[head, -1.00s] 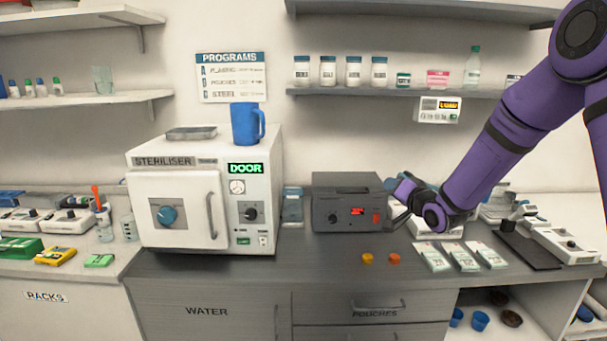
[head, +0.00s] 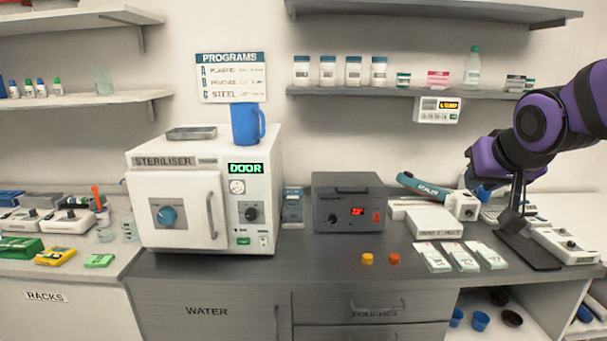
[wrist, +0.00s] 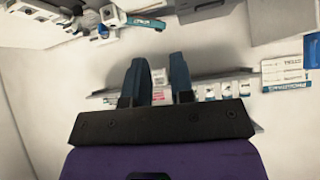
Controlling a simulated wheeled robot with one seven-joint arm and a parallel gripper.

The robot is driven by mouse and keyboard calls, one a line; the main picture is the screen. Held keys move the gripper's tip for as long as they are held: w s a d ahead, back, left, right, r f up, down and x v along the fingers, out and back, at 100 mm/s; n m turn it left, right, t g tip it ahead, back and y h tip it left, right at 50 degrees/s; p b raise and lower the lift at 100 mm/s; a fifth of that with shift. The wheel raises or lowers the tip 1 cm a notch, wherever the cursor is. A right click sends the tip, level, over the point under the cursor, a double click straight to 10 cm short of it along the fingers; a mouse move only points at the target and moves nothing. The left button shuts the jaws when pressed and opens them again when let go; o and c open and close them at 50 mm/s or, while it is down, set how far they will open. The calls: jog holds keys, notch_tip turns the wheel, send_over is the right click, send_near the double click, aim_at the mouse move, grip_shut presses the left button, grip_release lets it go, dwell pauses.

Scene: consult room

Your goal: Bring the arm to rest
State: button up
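My arm is purple with dark joints and comes in from the right edge of the head view, folded, with its wrist above the right end of the counter. My gripper (wrist: 160,62) shows in the wrist view with its two blue fingers apart and nothing between them. In the head view its fingers are mostly hidden or too small to make out against the equipment behind. The wrist view is turned over, with the shelf of jars behind the fingers.
A black-based stand (head: 526,247) is below my arm. A white box (head: 434,222) and a teal-handled device (head: 425,184) lie to its left. Pouches (head: 460,257), a grey unit (head: 348,205) and the steriliser (head: 205,190) stand further left. Dark counter in front is mostly clear.

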jog(key=s+n+g, duration=0.1)
jog(key=s+g, duration=0.3)
jog(key=s, duration=1.4)
jog(key=shift+s+f+y, duration=0.3)
jog(key=shift+s+f, duration=0.05)
jog(key=shift+f, duration=0.05)
jog(key=shift+a, duration=0.1)
